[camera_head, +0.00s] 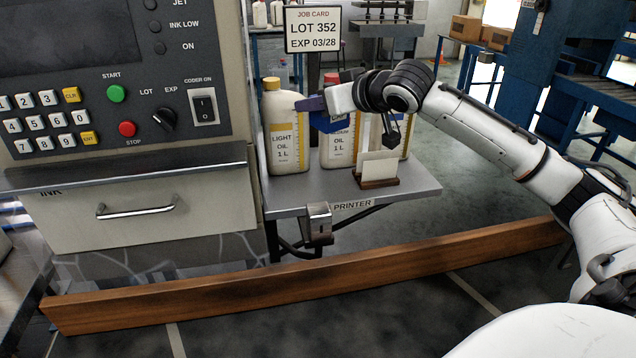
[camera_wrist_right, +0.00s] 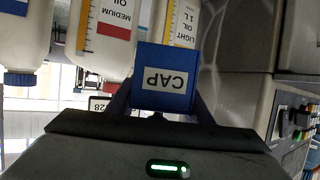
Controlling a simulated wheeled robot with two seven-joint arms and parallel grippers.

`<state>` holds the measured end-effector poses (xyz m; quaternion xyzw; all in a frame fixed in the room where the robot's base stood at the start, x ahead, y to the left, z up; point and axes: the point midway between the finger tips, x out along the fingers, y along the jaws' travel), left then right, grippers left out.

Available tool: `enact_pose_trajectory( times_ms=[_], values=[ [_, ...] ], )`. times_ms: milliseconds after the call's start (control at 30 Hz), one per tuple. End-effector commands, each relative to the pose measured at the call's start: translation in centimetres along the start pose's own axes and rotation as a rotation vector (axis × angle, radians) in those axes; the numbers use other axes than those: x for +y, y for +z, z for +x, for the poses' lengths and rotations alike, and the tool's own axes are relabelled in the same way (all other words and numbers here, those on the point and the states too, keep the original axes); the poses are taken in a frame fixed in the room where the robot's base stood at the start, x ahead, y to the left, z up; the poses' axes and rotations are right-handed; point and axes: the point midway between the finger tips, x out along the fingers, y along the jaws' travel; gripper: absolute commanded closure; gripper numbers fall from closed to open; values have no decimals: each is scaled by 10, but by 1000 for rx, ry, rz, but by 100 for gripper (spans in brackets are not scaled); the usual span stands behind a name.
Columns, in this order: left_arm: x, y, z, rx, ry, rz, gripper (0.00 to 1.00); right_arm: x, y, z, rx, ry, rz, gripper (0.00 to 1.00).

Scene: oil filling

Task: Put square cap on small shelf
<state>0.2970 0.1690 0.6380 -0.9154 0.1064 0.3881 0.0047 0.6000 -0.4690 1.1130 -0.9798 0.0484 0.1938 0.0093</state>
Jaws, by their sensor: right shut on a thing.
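The square cap is a blue block with a white CAP label (camera_wrist_right: 166,80). It sits between the fingers of my right gripper (camera_wrist_right: 160,100), its label upside down in the wrist view. In the head view, my right gripper (camera_head: 318,106) is shut on the cap (camera_head: 340,123), holding it in front of the bottles and above a small grey shelf (camera_head: 415,188). The shelf has a PRINTER label on its front edge. The gripper partly hides the bottles behind. My left gripper is not in view.
A light oil bottle (camera_head: 288,135) with a yellow cap and a medium oil bottle (camera_head: 338,145) stand on the shelf. Another bottle is partly hidden. A white card in a wooden holder (camera_head: 379,183) stands near the front edge. The control cabinet (camera_head: 215,60) is left; a wooden beam (camera_head: 300,278) lies below.

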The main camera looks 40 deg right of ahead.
Motion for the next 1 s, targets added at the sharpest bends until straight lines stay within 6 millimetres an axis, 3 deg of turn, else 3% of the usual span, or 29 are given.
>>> enact_pose_trajectory(
  times_ms=[67, 167, 500, 633, 833, 1000],
  values=[
    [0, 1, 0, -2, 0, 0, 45, 10, -6, -1, 0, 9, 3, 76],
    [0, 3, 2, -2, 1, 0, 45, 14, 2, 2, -6, 12, 5, 76],
    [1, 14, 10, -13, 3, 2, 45, 13, 82, 34, -8, 10, 5, 76],
    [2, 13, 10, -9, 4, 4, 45, 13, 101, 43, -5, 10, 6, 76],
    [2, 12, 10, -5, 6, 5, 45, 13, 115, 49, -4, 11, 4, 76],
    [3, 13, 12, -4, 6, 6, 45, 13, 143, 60, -6, 10, 6, 76]
  ],
)
